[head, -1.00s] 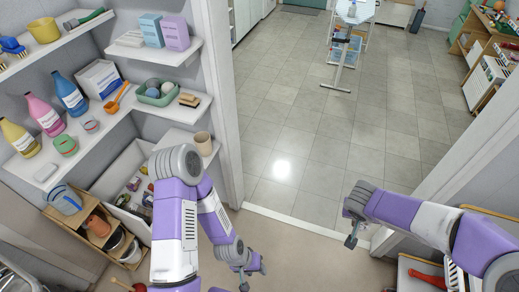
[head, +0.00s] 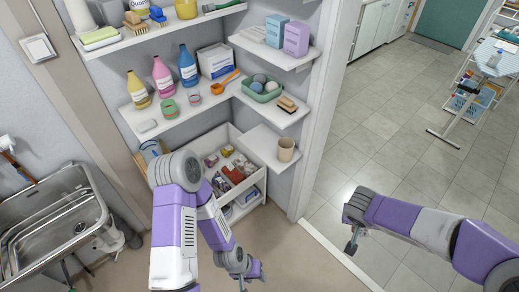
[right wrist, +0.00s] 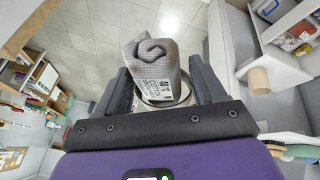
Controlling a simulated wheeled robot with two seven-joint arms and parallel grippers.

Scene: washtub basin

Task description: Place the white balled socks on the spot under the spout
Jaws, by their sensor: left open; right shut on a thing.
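In the right wrist view my right gripper (right wrist: 160,92) is shut on a rolled grey-white cloth bundle (right wrist: 152,62) with a printed label, between its two dark fingers. I cannot tell surely that this is the white balled socks. The bundle does not show in the head view. A steel washtub basin (head: 45,222) is at the left of the head view. A tap with a spout (head: 22,170) is on the wall above it. A marked spot under the spout cannot be made out. My left gripper (head: 250,272) is open and empty, low in the middle, right of the basin.
Wall shelves hold bottles, boxes, a green basket (head: 262,91) and a beige cup (head: 285,149). A white drawer unit (head: 232,203) with small packets stands below. A door frame (head: 322,105) edges the tiled floor.

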